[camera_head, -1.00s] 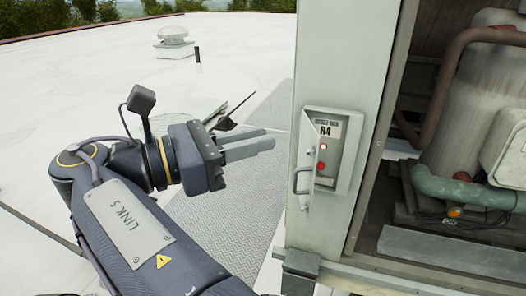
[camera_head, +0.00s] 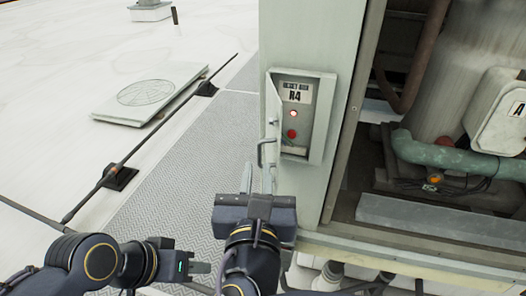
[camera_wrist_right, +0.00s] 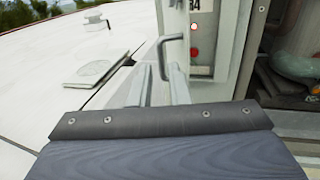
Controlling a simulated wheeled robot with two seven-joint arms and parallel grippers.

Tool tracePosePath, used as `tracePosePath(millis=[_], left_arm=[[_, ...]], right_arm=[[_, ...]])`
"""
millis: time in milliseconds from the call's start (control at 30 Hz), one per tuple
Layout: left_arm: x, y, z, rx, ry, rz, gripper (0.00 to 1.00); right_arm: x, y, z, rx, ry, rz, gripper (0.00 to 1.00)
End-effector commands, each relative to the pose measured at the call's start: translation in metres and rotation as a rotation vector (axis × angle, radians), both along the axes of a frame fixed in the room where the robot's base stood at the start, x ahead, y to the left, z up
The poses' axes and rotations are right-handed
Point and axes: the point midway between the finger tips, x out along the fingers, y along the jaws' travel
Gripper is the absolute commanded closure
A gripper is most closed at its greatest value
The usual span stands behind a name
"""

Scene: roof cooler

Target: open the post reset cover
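The post reset cover (camera_head: 273,128) is a thin pale panel on the left side of the grey reset box (camera_head: 318,130). It stands swung outward, almost edge-on to me, so the box front with its "R4" label and two red round parts shows. The cover's looped handle (camera_head: 264,153) is grey and also shows in the right wrist view (camera_wrist_right: 163,56). My right gripper (camera_head: 256,180) is open and empty, its fingertips just below the handle; in the right wrist view its fingers (camera_wrist_right: 157,85) stand apart. My left gripper (camera_head: 203,277) is low at left, away from the cover.
The box sits on a pale post (camera_head: 295,50) beside an open bay with pipes and a tank. A grey textured walkway (camera_head: 190,170) runs left of the post. A flat hatch (camera_head: 150,95) and a dark rod lie on the white roof.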

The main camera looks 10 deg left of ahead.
Motion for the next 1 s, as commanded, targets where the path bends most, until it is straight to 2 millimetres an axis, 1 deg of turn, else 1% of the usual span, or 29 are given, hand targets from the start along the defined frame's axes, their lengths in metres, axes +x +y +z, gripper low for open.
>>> tracePosePath(millis=[33, 133, 333, 633, 667, 767, 800, 1000], left_arm=[[0.0, 0.0, 0.005, 0.0, 0.0, 0.0, 0.64], [0.0, 0.0, 0.009, 0.0, 0.0, 0.0, 0.64], [0.0, 0.0, 0.013, 0.0, 0.0, 0.0, 0.64], [0.0, 0.0, 0.013, 0.0, 0.0, 0.0, 0.64], [0.0, 0.0, 0.013, 0.0, 0.0, 0.0, 0.64], [0.0, 0.0, 0.013, 0.0, 0.0, 0.0, 0.64], [0.0, 0.0, 0.013, 0.0, 0.0, 0.0, 0.64], [0.0, 0.0, 0.013, 0.0, 0.0, 0.0, 0.64]], right_arm=[[0.01, 0.001, 0.002, -0.001, 0.002, -0.006, 0.84], [0.026, 0.004, 0.001, -0.003, 0.001, -0.006, 0.84], [0.045, 0.009, 0.001, -0.001, 0.001, -0.005, 0.84], [0.049, 0.01, 0.0, -0.001, 0.0, -0.003, 0.84], [0.049, 0.01, 0.0, -0.001, 0.0, -0.003, 0.85], [0.049, 0.01, 0.0, -0.001, 0.0, -0.004, 0.98], [0.049, 0.01, 0.0, -0.001, 0.0, -0.004, 1.0], [0.048, 0.01, 0.0, -0.001, 0.0, -0.004, 1.0]])
